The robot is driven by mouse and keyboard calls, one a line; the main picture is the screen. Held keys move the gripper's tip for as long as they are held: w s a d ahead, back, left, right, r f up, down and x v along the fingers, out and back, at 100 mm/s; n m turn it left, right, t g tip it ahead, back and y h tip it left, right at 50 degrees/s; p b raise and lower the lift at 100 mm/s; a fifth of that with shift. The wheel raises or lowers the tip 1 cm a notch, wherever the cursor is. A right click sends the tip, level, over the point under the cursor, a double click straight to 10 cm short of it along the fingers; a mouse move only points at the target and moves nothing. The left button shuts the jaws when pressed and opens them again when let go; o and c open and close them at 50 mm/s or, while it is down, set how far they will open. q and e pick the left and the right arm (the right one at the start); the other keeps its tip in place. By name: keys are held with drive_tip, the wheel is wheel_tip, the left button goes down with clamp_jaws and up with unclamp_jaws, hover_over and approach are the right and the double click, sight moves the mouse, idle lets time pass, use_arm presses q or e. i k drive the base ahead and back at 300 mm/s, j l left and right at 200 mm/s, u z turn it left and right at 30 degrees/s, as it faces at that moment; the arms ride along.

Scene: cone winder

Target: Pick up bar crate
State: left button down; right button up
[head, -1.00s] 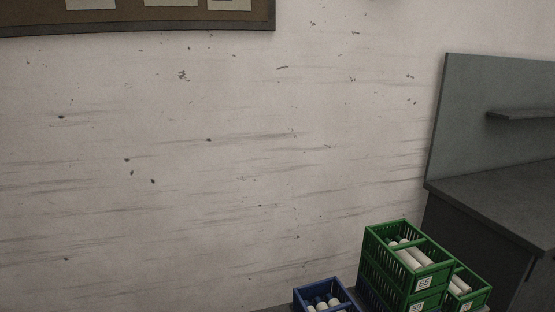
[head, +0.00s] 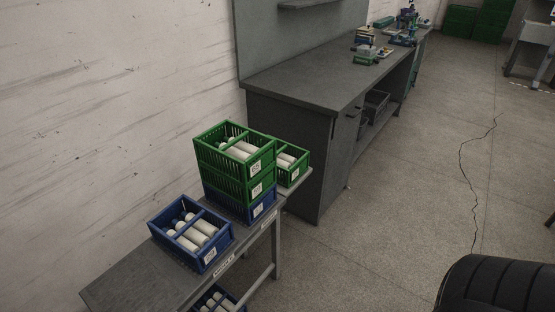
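The crates stand on a low grey table (head: 130,283) against the wall. A blue crate (head: 212,257) holding several white cylinders is at the table's near part. Behind it is a stack with a green crate (head: 203,156) on top, another green crate (head: 257,188) under it, and a blue crate (head: 263,207) at the bottom. A single green crate (head: 298,177) with white cylinders stands just right of the stack. White labels on the crates are too small to read, so I cannot tell which is the bar crate. Neither gripper shows.
Another blue crate (head: 230,296) with white cylinders sits low under the table, partly cut off. A dark workbench (head: 310,93) with tools runs along the wall. Open floor (head: 410,190) lies to the right. A black rounded object (head: 490,285) is at the lower right.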

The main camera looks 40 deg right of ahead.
sight(290, 169)
drive_tip(key=i+l+u, duration=0.25)
drive_tip(key=l, duration=0.7)
drive_tip(key=l+u, duration=0.2)
drive_tip(key=l, duration=0.75)
drive_tip(key=l+u, duration=0.25)
drive_tip(key=l, duration=0.7)
drive_tip(key=k+l+u, duration=0.2)
drive_tip(key=l, duration=0.75)
drive_tip(key=i+l+u, duration=0.1)
drive_tip(key=l, duration=0.2)
drive_tip(key=i+l+u, duration=0.1)
drive_tip(key=l, duration=0.25)
drive_tip(key=i, duration=0.25)
